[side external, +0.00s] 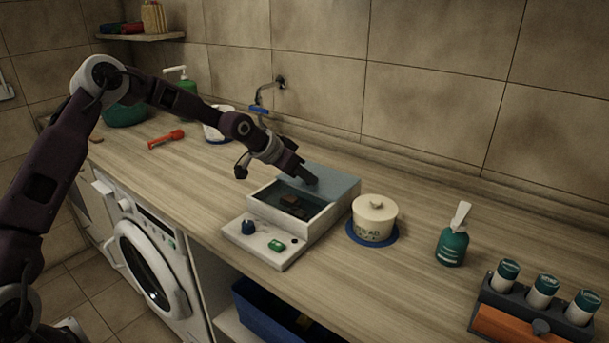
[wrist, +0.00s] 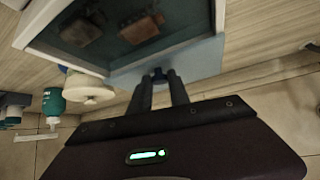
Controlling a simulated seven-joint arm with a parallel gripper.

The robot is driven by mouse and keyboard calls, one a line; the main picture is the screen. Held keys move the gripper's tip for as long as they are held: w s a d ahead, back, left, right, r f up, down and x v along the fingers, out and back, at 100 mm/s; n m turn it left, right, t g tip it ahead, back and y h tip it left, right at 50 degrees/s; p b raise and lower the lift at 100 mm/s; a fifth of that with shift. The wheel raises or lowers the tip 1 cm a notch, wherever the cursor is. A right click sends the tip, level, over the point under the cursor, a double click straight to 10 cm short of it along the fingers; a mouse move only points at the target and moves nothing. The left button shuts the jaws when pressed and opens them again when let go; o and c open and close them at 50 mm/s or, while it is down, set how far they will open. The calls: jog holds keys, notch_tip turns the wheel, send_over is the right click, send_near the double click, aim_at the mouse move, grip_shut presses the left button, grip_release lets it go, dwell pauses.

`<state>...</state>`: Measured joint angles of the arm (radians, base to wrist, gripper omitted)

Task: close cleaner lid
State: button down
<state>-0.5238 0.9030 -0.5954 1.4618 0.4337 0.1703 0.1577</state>
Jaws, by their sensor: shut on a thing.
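The cleaner (side external: 262,244) is a white box with a front panel bearing a dark blue knob and a green button. Its basin is uncovered at the front, and brown pieces (side external: 290,201) lie inside; two of them show in the wrist view (wrist: 142,28). The grey-blue lid (side external: 340,185) is at the back of the basin, and its edge also shows in the wrist view (wrist: 200,58). My gripper (side external: 311,181) is at the lid, its fingers (wrist: 162,84) shut on a small dark lid handle (wrist: 157,75). The fingers partly hide the handle.
A cream lidded pot (side external: 375,220) on a blue mat stands close to the cleaner's right. A green bottle (side external: 453,246) and a rack of tubes (side external: 530,305) are farther right.

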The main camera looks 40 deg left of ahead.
aim_at(275, 209)
jog(key=shift+s, duration=0.1)
dwell(0.5)
jog(key=s, duration=1.1)
jog(key=shift+s, duration=0.1)
jog(key=c, duration=1.2)
grip_release()
jog(key=shift+c, duration=0.2)
jog(key=shift+o, duration=0.2)
jog(key=v, duration=0.7)
jog(key=shift+s, duration=0.1)
